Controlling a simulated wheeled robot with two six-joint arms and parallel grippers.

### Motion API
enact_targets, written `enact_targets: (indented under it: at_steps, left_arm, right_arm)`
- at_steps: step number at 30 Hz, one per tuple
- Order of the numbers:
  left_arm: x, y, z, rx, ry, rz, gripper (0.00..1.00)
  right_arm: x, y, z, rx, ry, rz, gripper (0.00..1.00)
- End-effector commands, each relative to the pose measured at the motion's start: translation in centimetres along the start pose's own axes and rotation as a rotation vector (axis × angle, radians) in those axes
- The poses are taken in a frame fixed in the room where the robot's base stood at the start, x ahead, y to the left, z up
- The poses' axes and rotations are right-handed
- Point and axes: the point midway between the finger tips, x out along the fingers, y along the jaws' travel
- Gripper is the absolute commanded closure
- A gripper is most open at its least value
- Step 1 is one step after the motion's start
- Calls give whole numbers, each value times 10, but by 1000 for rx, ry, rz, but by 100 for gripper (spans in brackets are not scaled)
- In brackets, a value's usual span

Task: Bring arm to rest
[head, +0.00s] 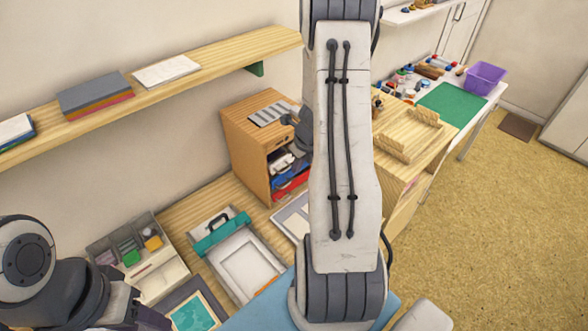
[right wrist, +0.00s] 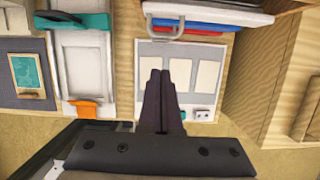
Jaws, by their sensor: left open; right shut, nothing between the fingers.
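My right arm rises through the middle of the head view and hides what is behind it. My right gripper (right wrist: 160,74) shows in the right wrist view with its two dark fingers together and nothing between them. It is above a pale board with blank white panels (right wrist: 152,52). My left gripper (head: 146,318) is at the bottom left of the head view, mostly cut off by the frame edge, beside an organiser tray (head: 168,278). I see nothing held in it.
A wooden cabinet (head: 232,140) with stacked coloured items stands left of my right arm. A clipboard-like tray with a teal clamp (head: 205,240) lies on the bench. A wooden shelf (head: 215,60) runs along the wall. A purple bin (head: 485,78) stands far right. Open floor lies right.

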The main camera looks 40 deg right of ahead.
Motion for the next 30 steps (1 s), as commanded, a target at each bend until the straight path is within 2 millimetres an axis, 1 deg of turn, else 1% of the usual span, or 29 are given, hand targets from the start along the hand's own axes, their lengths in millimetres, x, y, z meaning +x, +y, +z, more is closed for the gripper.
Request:
enact_targets:
  at_steps: [1,3,6,9,13,20,22,23,26,29,30]
  left_arm:
    - [-11,1,0,1,0,0,50]
    - [-15,1,-1,2,-1,0,50]
    - [-20,1,-1,3,-1,0,50]
    - [-22,2,-1,4,-1,0,50]
    - [-24,2,-1,4,-1,0,50]
    - [-23,2,-1,4,-2,0,50]
    - [-22,2,-1,4,-2,0,50]
    - [-21,1,-1,4,-2,0,50]
    - [-13,1,0,4,-2,0,50]
    - [0,0,0,3,-1,0,50]
    - [6,0,1,2,-2,0,50]
  right_arm:
    - [-19,-2,1,3,-1,-3,100]
    - [-33,-3,1,5,-2,-4,100]
    - [-49,-4,-1,6,-1,-5,100]
    - [-59,-4,-1,7,-2,-4,100]
    - [-66,-3,0,5,-1,-4,100]
    - [-66,-3,-1,4,0,-3,100]
    - [-66,1,2,-22,-1,1,100]
    - [-66,6,4,-51,-2,5,100]
    - [-67,40,18,-254,-8,38,100]
    - [-72,103,32,-629,-22,94,100]
    - [-76,133,34,-814,-30,122,100]
